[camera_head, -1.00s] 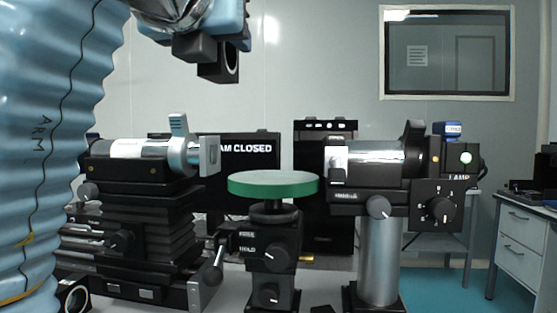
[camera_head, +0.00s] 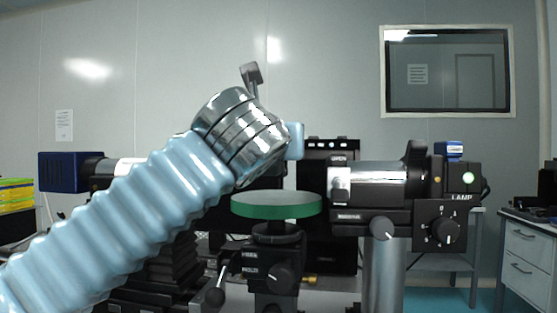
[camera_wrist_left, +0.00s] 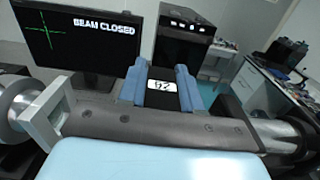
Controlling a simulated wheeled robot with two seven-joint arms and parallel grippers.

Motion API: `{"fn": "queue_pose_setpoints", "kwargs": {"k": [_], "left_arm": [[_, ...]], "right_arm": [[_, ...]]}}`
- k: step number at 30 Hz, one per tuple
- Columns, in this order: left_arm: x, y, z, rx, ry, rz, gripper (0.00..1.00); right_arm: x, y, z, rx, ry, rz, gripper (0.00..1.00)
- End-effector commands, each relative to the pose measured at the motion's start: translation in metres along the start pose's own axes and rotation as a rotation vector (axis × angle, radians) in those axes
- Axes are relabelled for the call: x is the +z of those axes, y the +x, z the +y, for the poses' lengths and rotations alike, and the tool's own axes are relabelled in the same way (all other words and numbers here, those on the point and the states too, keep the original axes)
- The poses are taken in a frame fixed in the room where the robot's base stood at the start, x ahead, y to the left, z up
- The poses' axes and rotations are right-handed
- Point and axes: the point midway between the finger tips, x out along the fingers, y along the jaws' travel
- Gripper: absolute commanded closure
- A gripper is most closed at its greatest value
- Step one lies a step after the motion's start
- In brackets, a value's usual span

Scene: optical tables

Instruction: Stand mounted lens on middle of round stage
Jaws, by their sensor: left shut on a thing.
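The round stage (camera_head: 277,208), a disc with a pale top and green rim, sits on a black post in the middle of the head view and looks bare where I see it. My left gripper (camera_head: 294,141) is above it, with a blue finger showing past the chrome wrist. In the left wrist view the two blue fingers (camera_wrist_left: 161,73) are shut on the mounted lens (camera_wrist_left: 162,99), a black block with a white label. The head view hides the lens behind my wrist. The wrist view does not show the stage, so the gap cannot be told. My right gripper is not in view.
A lamp and lens tube (camera_head: 375,180) stand close on the right of the stage. Behind are a "BEAM CLOSED" monitor (camera_wrist_left: 75,45) and a black unit (camera_wrist_left: 183,50).

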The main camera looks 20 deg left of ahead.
Motion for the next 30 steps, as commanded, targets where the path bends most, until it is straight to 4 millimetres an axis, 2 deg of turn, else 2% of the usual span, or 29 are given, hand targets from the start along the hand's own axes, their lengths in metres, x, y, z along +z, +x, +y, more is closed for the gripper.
{"fn": "queue_pose_setpoints", "kwargs": {"k": [6,19,20,21,24,30], "left_arm": [[-0.025,-0.001,0.001,0.001,0.003,-0.001,1.0],[-0.033,-0.001,0.0,0.0,0.001,-0.001,1.0],[-0.032,-0.001,0.0,0.0,0.001,0.0,0.63],[-0.032,-0.001,0.0,0.0,0.001,0.0,0.57],[-0.032,-0.001,0.0,0.0,0.001,0.0,0.42],[-0.031,-0.001,0.0,0.0,0.001,0.0,0.41]], "right_arm": [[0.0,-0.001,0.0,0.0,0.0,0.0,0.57],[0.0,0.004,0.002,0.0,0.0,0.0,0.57],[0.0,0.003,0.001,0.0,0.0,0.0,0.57],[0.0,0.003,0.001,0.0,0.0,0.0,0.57],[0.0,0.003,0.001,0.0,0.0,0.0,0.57],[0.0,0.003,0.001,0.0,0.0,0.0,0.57]]}}
